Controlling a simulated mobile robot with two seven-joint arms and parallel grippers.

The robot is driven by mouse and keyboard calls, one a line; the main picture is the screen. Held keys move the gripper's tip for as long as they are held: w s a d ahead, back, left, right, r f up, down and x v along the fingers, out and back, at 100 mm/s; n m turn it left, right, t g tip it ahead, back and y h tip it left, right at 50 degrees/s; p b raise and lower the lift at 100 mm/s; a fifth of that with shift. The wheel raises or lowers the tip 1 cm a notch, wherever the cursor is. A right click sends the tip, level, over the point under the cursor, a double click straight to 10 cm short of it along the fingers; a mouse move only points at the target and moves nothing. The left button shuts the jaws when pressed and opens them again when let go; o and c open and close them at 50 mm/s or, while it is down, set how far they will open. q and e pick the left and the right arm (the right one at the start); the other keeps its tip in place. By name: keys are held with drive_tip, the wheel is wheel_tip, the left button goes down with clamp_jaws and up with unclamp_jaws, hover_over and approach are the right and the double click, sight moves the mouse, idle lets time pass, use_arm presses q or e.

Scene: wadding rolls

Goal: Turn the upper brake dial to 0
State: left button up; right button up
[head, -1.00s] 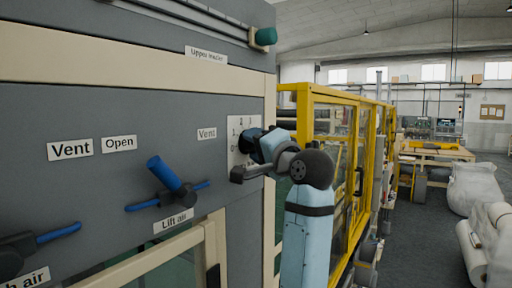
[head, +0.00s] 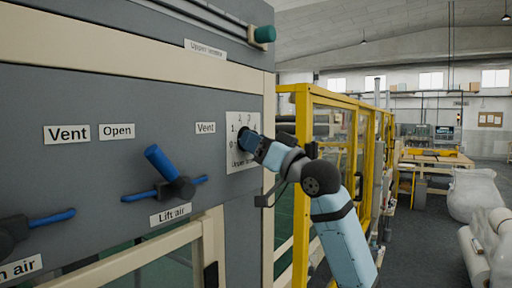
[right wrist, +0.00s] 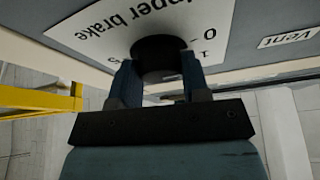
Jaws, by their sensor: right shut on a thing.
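The upper brake dial is a black round knob (right wrist: 160,55) on a white plate (head: 240,118) with numbers, on the grey panel. In the right wrist view the plate (right wrist: 95,30) appears upside down, with "upper brake", 0 and 1 readable. My right gripper (head: 247,139) is shut on the dial. Its two blue fingers (right wrist: 159,84) stand on either side of the knob in the right wrist view. The gripper hides most of the dial in the head view, and I cannot tell which number it points to. My left gripper is not in view.
A blue-handled lift air valve (head: 170,178) sits on the panel left of the dial, with another valve (head: 22,235) at lower left. Yellow-framed guards (head: 300,190) stand close behind my right arm.

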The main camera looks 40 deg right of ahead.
drive_tip(key=shift+d+n+y, duration=0.1)
drive_tip(key=shift+n+y, duration=0.6)
drive_tip(key=shift+n, duration=0.9)
drive_tip(key=shift+r+g, duration=0.1)
drive_tip(key=shift+g, duration=0.2)
drive_tip(key=o, duration=0.9)
drive_tip(key=b+v, duration=0.5)
drive_tip(key=v, duration=0.8)
drive_tip(key=shift+s+d+f, duration=0.25)
